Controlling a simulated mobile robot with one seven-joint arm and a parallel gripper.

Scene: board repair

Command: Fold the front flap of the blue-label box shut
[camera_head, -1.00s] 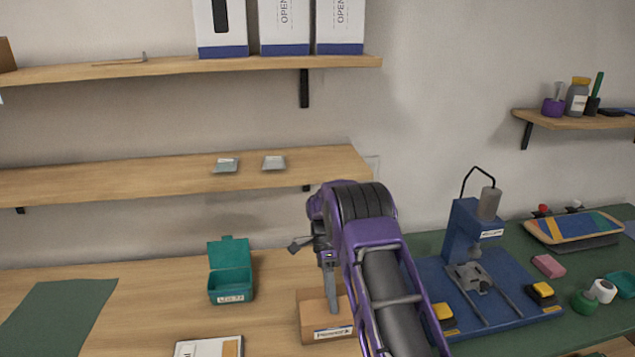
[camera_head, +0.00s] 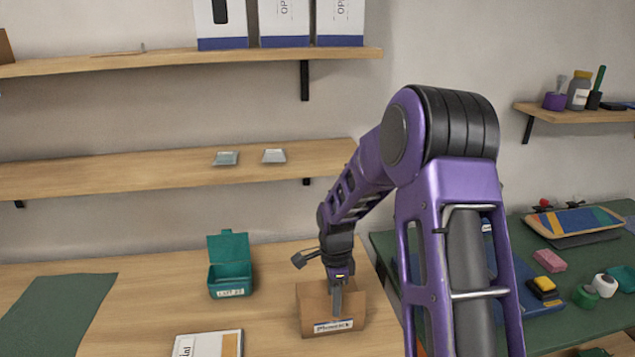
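A small brown cardboard box (camera_head: 309,308) stands near the front of the wooden bench. A pale label with dark blue print and edging (camera_head: 333,326) is on its front face. My gripper (camera_head: 337,307) points down at the box's top, over its front middle. Its fingers look close together, but are too small and dark to tell whether they are shut. I cannot tell whether the fingertips touch the cardboard. The front flap is not clearly made out, since the gripper covers part of the top.
A teal box (camera_head: 231,279) with its lid raised stands left of the cardboard box. A white flat item (camera_head: 195,346) lies in front. A green mat (camera_head: 55,310) is at far left. My arm partly covers the blue press stand (camera_head: 532,290) on the right. Shelves hang above.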

